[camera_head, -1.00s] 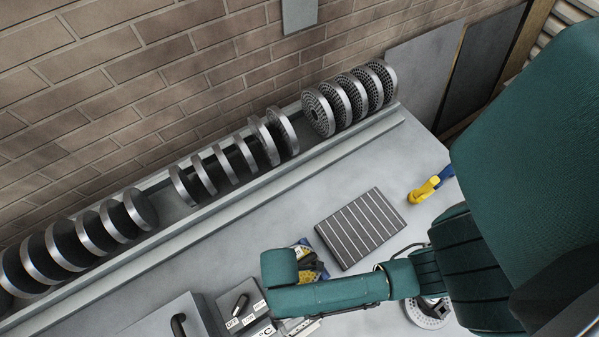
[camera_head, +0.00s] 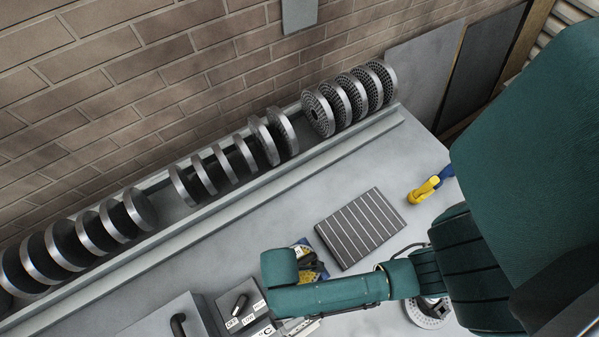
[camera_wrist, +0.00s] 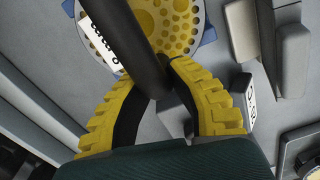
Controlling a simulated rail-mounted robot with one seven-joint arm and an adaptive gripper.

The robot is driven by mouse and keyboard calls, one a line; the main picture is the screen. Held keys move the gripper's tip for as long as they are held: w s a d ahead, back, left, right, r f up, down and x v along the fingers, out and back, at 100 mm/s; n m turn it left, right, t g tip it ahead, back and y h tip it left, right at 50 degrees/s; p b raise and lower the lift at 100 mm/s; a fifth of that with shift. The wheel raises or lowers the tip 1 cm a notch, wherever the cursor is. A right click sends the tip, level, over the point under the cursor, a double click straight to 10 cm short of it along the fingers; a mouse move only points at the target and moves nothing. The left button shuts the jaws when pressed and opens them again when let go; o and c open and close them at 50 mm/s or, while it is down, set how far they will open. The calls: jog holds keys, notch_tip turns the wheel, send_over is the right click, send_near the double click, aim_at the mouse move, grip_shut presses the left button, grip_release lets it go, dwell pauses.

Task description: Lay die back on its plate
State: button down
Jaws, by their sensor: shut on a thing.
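My gripper (camera_wrist: 163,85) has yellow ribbed fingers and is shut on the die (camera_wrist: 135,45), a dark piece seen as a narrow slanted band, apparently edge-on. Its face is hidden from this angle. Behind it in the wrist view is a round yellow-and-grey perforated pattern on a blue-edged plate (camera_wrist: 207,36), with a white label at its left. The die covers part of the plate; I cannot tell whether they touch. In the head view the blue plate (camera_head: 303,243) shows just beyond my arm, with my gripper largely hidden.
A rack (camera_head: 240,200) of upright discs runs along the brick wall. A dark grooved mat (camera_head: 360,228) and a yellow-and-blue tool (camera_head: 430,185) lie to the right. A perforated disc (camera_head: 428,316) lies partly under my arm. Labelled blocks (camera_head: 243,308) stand left of my gripper.

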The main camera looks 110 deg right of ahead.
jog(key=shift+w+r, duration=0.15)
jog(key=shift+r, duration=3.45)
jog(key=c, duration=1.6)
grip_release()
grip_shut()
jog(key=shift+r, duration=0.15)
notch_tip(320, 180, up, 7)
